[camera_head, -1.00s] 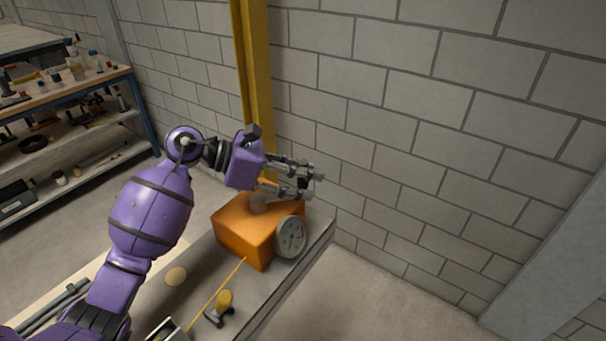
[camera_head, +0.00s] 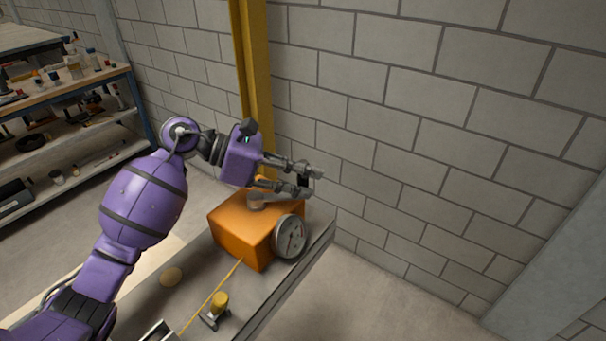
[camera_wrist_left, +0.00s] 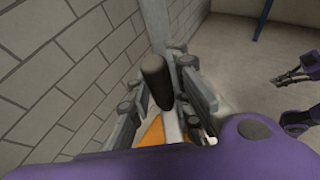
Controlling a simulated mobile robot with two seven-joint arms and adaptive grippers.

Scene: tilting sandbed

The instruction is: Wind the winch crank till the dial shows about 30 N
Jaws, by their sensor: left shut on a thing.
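The orange winch box (camera_head: 238,237) stands at the far end of the grey bench, with a round grey crank hub (camera_head: 257,200) on top. A round, pale-faced dial (camera_head: 290,236) is on its right-hand side; its figures are too small to read. My left gripper (camera_head: 308,181) is above the box's far right corner, shut on the dark crank handle. In the left wrist view the handle (camera_wrist_left: 155,76) stands between the fingers, and part of the orange box shows below. The crank arm is mostly hidden. My right gripper (camera_wrist_left: 290,77) shows small at the right edge of the left wrist view.
A yellow post (camera_head: 255,75) and a grey block wall (camera_head: 410,130) stand close behind the winch. A yellow line runs from the box along the bench past a small yellow-topped fitting (camera_head: 219,300). Shelves (camera_head: 75,130) with tools stand at the left.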

